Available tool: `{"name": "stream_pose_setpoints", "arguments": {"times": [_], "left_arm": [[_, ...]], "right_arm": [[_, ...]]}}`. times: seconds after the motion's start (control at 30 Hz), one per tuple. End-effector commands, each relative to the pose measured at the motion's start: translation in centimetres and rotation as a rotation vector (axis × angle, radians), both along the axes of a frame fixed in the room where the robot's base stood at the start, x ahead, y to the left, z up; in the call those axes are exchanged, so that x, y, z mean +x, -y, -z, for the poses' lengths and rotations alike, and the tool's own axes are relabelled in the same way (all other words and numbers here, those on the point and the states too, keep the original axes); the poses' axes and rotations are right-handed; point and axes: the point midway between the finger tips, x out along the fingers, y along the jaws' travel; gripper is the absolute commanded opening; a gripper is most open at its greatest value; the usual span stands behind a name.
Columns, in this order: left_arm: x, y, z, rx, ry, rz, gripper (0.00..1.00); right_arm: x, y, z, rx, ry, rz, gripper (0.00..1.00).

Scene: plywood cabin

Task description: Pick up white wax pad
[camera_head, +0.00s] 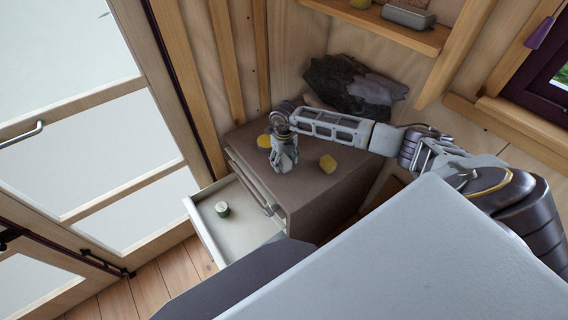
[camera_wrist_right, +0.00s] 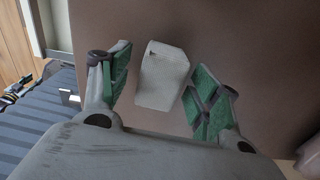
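The white wax pad (camera_wrist_right: 163,76) is a pale block lying on the brown top of the cabinet. In the right wrist view it lies between the two green-padded fingers of my right gripper (camera_wrist_right: 164,84). Gaps show on both sides, so the fingers are open and apart from it. In the head view my right gripper (camera_head: 284,159) points down at the cabinet top (camera_head: 310,190), and I cannot make out the pad there. My left gripper does not show in the head view.
A dark crumpled heap (camera_head: 345,85) is behind. A wall shelf (camera_head: 385,27) is above.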

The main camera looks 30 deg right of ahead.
Motion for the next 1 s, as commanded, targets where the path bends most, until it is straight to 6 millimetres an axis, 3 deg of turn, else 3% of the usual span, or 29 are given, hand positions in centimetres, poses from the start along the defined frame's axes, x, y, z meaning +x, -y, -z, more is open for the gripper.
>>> {"name": "stream_pose_setpoints", "arguments": {"times": [0.03,0.3,0.67,1.0], "left_arm": [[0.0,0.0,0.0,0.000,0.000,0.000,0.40],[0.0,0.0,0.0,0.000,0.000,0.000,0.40],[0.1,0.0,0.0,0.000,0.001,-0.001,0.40],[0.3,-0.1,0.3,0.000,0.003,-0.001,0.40]], "right_arm": [[0.0,0.0,0.0,0.000,0.000,0.000,0.52],[0.0,0.0,0.0,0.000,0.000,0.000,0.20],[0.0,0.0,-0.3,0.000,0.001,0.000,0.19],[0.1,0.0,-3.8,0.000,0.004,-0.001,0.19]]}}
